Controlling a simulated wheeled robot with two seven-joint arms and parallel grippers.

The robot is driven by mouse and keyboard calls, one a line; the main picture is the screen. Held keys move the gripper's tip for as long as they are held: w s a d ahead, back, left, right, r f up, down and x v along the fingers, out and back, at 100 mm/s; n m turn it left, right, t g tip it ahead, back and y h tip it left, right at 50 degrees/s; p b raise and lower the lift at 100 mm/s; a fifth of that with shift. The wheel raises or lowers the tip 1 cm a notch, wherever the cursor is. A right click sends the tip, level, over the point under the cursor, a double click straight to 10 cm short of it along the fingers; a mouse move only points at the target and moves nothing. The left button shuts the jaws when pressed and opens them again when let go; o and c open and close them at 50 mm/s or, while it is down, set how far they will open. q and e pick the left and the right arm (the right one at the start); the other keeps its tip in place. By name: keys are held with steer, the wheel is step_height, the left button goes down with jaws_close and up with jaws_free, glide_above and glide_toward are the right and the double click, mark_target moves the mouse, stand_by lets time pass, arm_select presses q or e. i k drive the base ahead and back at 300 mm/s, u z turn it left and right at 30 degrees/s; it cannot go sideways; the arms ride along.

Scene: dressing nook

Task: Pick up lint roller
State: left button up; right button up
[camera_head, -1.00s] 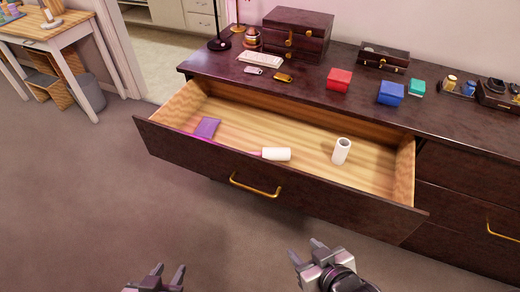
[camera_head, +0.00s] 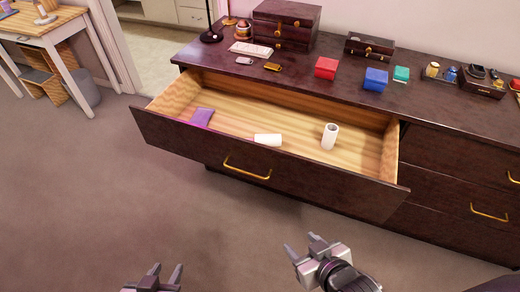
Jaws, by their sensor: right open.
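The lint roller (camera_head: 267,140) appears to be the white cylinder lying on its side in the open drawer (camera_head: 200,159), near the front wall. A thin pink or purple handle seems to run left from it, mostly hidden by the drawer front. A second white roll (camera_head: 330,136) stands upright in the drawer to the right. A purple item (camera_head: 202,117) lies at the drawer's left. My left gripper (camera_head: 167,272) is open and empty at the bottom, below and in front of the drawer. My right gripper (camera_head: 301,245) is open and empty, in front of the drawer.
A wooden table (camera_head: 45,30) and a grey bin (camera_head: 82,92) stand at far left. The floor before the drawer is clear.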

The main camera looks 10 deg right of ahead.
mark_target(269, 140)
steer(key=k, duration=0.15)
steer(key=i, duration=1.35)
